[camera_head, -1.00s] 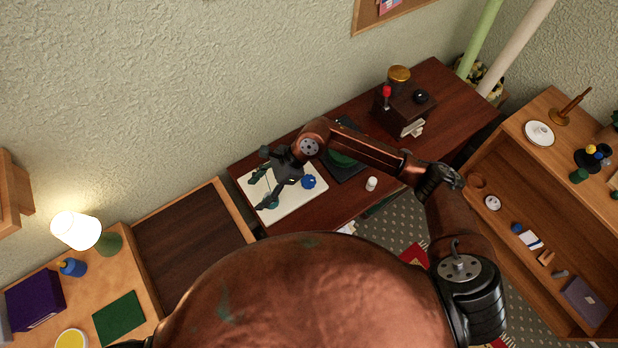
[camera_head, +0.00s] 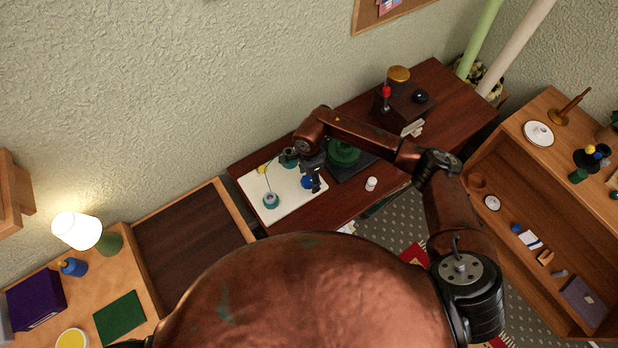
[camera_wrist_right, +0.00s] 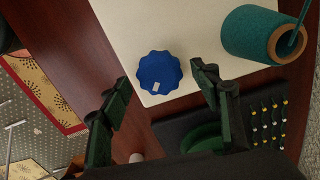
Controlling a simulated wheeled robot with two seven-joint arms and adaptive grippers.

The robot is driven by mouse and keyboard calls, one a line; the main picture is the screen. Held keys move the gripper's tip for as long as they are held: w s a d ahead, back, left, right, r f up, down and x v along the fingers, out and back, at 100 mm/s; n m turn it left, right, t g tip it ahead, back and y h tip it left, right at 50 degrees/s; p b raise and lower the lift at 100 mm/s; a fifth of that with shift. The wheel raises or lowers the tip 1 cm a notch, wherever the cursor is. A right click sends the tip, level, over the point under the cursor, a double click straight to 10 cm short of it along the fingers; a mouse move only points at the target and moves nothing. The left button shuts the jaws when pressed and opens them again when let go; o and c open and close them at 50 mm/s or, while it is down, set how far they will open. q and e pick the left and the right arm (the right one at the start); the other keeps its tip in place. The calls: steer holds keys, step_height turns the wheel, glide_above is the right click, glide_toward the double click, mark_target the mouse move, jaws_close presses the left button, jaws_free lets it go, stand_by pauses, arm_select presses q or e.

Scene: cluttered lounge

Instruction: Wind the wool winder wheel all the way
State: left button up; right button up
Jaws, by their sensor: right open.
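The wool winder is a white board (camera_head: 296,208) with a blue scalloped wheel (camera_head: 307,182) and teal spools, one of them standing near the board's front (camera_head: 270,201). A thread runs up from that spool. In the right wrist view the blue wheel (camera_wrist_right: 159,73) has a small pale mark near its lower edge, and a teal spool (camera_wrist_right: 250,35) lies to its right. My right gripper (camera_head: 315,181) is over the wheel in the head view. In the wrist view its open fingers (camera_wrist_right: 162,76) are on either side of the wheel, with visible gaps. My left gripper is out of view.
A dark tray with a green round object (camera_head: 343,153) lies right of the board. A small white cylinder (camera_head: 371,184) stands near the table's front edge. A dark box with a red-knobbed lever (camera_head: 386,92) stands farther right. A low shelf (camera_head: 535,205) is at the right.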

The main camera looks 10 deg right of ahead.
steer(key=shift+f, duration=0.2)
steer(key=shift+c, duration=0.2)
steer(key=c, duration=1.1)
